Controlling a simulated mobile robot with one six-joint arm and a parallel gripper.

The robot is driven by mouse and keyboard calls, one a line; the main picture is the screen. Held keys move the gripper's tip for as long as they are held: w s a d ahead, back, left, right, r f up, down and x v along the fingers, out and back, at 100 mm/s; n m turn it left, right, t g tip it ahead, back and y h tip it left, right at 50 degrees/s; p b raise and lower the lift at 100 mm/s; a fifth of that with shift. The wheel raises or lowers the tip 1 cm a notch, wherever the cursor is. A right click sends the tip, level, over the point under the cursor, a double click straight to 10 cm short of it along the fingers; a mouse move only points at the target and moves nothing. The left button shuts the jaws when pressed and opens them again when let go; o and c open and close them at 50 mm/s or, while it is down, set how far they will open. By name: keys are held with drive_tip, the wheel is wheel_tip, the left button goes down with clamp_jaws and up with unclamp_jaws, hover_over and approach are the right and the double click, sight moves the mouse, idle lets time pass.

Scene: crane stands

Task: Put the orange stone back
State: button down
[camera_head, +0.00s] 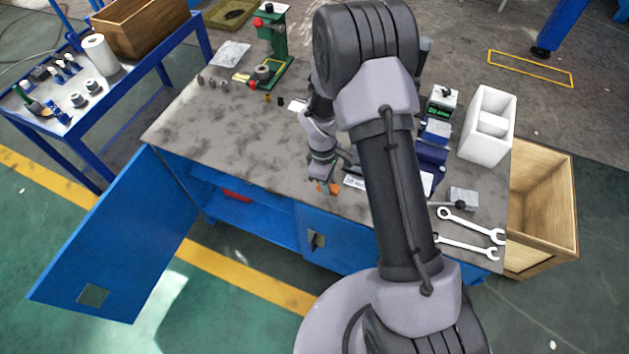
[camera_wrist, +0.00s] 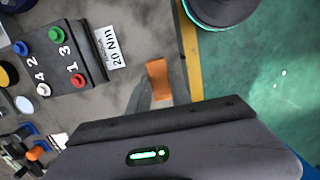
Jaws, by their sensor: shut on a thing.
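The orange stone (camera_head: 334,188) is a small orange block at the tip of my gripper (camera_head: 326,184), near the front edge of the workbench. My gripper is shut on it. In the wrist view the orange stone (camera_wrist: 157,80) shows beyond the gripper body, close to the bench edge. I cannot tell whether it touches the bench top. Where the stone belongs is not clear from these views.
A dark panel (camera_wrist: 62,62) numbered 1 to 4 with coloured knobs lies left of the stone, beside a "20 Nm" label (camera_wrist: 111,46). The workbench (camera_head: 215,125) is clear at left. Two wrenches (camera_head: 470,235) lie at right. A blue cabinet door (camera_head: 120,235) stands open.

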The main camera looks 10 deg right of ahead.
drive_tip(key=w, duration=0.1)
drive_tip(key=w+a, duration=0.1)
drive_tip(key=w, duration=0.1)
drive_tip(key=w+f+b, duration=0.1)
drive_tip(key=w, duration=0.1)
drive_tip(key=shift+a, duration=0.2)
wheel_tip(320, 180, down, 3)
drive_tip(key=shift+f+b, duration=0.2)
drive_tip(key=shift+b, duration=0.7)
drive_tip(key=shift+r, duration=0.15)
drive_tip(key=c, duration=1.2)
unclamp_jaws()
drive_tip(key=shift+o, duration=0.2)
